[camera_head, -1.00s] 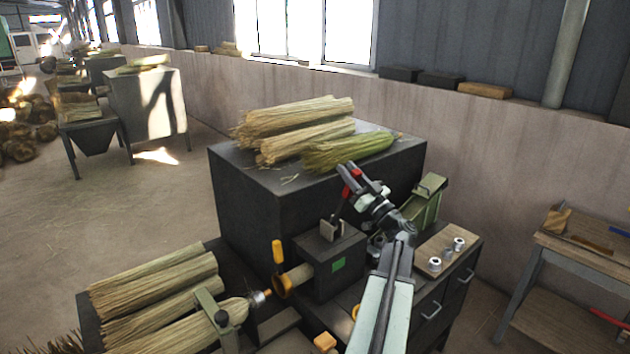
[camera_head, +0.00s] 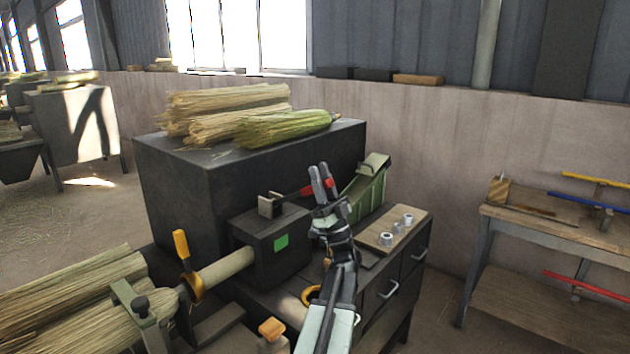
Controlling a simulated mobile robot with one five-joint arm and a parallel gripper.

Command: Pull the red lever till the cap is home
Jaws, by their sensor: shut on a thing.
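The red lever (camera_head: 308,191) leans over to the right, almost level, from its bracket on top of the dark machine box. My gripper (camera_head: 320,172) is closed around the lever's red end, its two fingers pointing up. A pale round rod (camera_head: 226,268) sticks out of the box to the left. Its front end carries a ring with a yellow handle (camera_head: 181,244), right up against the end of the clamped straw bundle (camera_head: 85,318). I cannot make out the cap itself, hidden or too small at that meeting point.
Straw bundles (camera_head: 228,112) lie on the big dark cabinet (camera_head: 170,178) behind. A green chute (camera_head: 370,188) and a wooden board with several metal pieces (camera_head: 382,238) stand right of my gripper. A workbench (camera_head: 540,225) is farther right. Floor between is free.

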